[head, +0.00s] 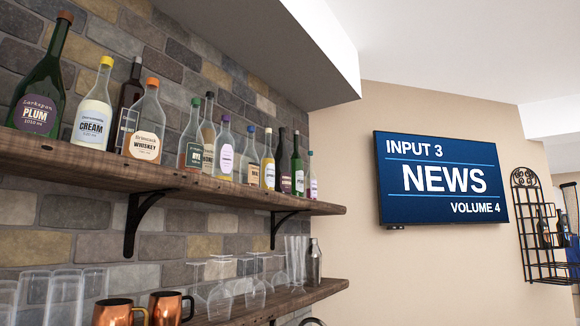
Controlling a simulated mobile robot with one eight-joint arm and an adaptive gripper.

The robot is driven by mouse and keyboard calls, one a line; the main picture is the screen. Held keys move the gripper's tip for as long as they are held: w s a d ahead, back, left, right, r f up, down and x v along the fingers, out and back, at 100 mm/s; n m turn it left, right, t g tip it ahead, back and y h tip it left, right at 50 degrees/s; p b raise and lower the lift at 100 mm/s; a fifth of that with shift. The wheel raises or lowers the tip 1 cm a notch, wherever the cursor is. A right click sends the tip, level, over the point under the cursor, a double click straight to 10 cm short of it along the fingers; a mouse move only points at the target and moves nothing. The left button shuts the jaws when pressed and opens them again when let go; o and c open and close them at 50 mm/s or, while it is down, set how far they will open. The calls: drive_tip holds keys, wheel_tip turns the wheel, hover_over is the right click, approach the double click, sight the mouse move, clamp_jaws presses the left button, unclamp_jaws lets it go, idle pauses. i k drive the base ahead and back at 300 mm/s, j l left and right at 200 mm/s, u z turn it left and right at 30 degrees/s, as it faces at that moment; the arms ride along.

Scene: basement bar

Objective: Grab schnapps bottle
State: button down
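Several bottles stand upright in a row on the upper wooden shelf (235,199) along the brick wall. Nearest are a green plum bottle (38,95), a clear cream bottle (93,115) with a yellow cap, a dark bottle (128,105) and a whiskey bottle (147,125) with an orange cap. Farther right are smaller bottles, among them a green-capped one (191,143), a purple-labelled one (225,150) and a yellow-labelled one (268,165). No label is readable as schnapps, so I cannot tell which bottle it is. My gripper is not in view.
A lower shelf (240,305) holds copper mugs (165,308), stemmed glasses (220,292), tumblers (66,298) and a metal shaker (314,263). Black brackets (145,220) support the upper shelf. A television (440,178) and a black wire bottle rack (537,235) are at right.

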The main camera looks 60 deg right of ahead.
sight(224, 147)
drive_tip(key=z, duration=1.3)
drive_tip(key=l+u, duration=0.4)
